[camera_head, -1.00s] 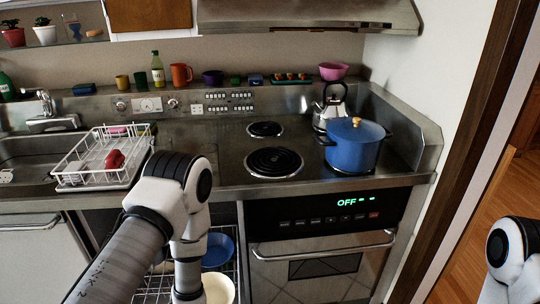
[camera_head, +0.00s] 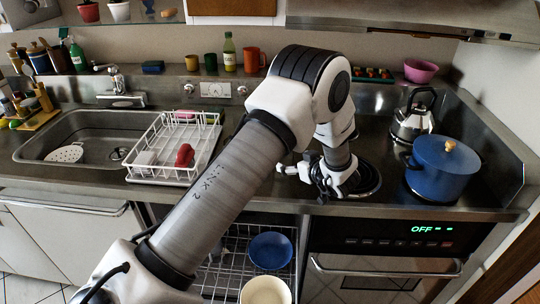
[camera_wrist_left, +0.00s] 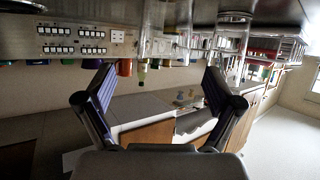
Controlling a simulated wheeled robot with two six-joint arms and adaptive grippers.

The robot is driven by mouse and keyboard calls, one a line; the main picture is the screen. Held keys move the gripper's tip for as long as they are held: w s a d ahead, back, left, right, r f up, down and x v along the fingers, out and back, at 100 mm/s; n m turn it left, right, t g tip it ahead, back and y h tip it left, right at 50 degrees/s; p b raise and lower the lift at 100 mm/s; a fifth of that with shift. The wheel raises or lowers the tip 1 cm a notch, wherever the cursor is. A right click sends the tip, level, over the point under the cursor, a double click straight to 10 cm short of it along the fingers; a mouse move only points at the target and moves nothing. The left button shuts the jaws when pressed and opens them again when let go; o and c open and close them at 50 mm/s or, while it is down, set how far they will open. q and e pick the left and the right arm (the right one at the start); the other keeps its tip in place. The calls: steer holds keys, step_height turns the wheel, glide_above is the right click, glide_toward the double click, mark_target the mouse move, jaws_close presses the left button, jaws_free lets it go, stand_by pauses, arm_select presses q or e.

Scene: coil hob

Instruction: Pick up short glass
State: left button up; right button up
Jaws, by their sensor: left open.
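My left gripper (camera_head: 305,180) is low over the counter at the front of the coil hob, in front of the coil burner (camera_head: 364,180). In the upside-down left wrist view its two fingers (camera_wrist_left: 160,95) are wide apart with nothing between them. That view shows a clear glass (camera_wrist_left: 155,30) beyond the fingers, near the top middle, and another clear glass shape (camera_wrist_left: 232,28) to its right. I cannot tell for sure which is the short glass. No glass shows clearly in the head view, where my left arm covers part of the counter. My right gripper is out of view.
A blue pot (camera_head: 440,172) and a kettle (camera_head: 412,115) stand right of the gripper. A white dish rack (camera_head: 165,175) stands left, beside the sink (camera_head: 75,135). Below the counter edge, an open dishwasher rack holds a blue bowl (camera_head: 270,250) and a cream bowl (camera_head: 265,290).

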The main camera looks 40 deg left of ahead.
arm_select(q)
steer(key=shift+w+a, duration=0.25)
steer(key=shift+a, duration=0.3)
steer(key=shift+s+a+p, duration=0.1)
steer(key=shift+a+p, duration=0.05)
steer(key=shift+p, duration=0.2)
steer(key=p+x, duration=0.2)
steer(key=x, duration=0.3)
steer(key=shift+s+a+f, duration=0.1)
steer(key=shift+a+f, duration=0.05)
steer(key=shift+a, duration=0.25)
steer(key=shift+s+d, duration=0.1)
steer(key=shift+d, duration=0.1)
steer(key=shift+c, duration=0.3)
steer(key=shift+s+d+r, duration=0.1)
steer(key=shift+d+r, duration=0.15)
steer(key=shift+r, duration=0.05)
steer(key=c, duration=1.1)
steer(key=shift+c, duration=1)
steer(key=shift+a+f, duration=0.1)
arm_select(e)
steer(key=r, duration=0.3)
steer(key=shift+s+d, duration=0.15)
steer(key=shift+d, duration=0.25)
